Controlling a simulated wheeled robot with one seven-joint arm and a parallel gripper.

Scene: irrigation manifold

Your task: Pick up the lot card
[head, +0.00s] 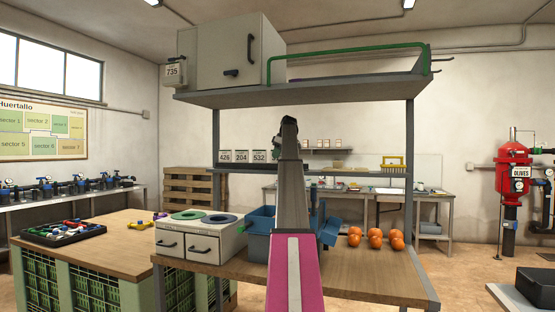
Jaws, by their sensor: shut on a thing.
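Small white number cards stand in a row on the middle shelf: 426 (225,156), 204 (242,156) and 532 (259,156). Another white card marked 735 (173,72) hangs at the left side of the grey cabinet on the top shelf. I cannot tell from their look which card is the lot card. My pink and grey arm reaches up through the middle of the view, in front of the shelf rack. My fingers are hidden behind the arm, so I do not see what is between them.
The grey cabinet (222,52) and a green rail (345,49) are on the top shelf. On the bench below stand a white two-drawer unit (203,245), a blue bin (260,222) and several orange fruits (375,242). A black tray (63,233) lies on the left table.

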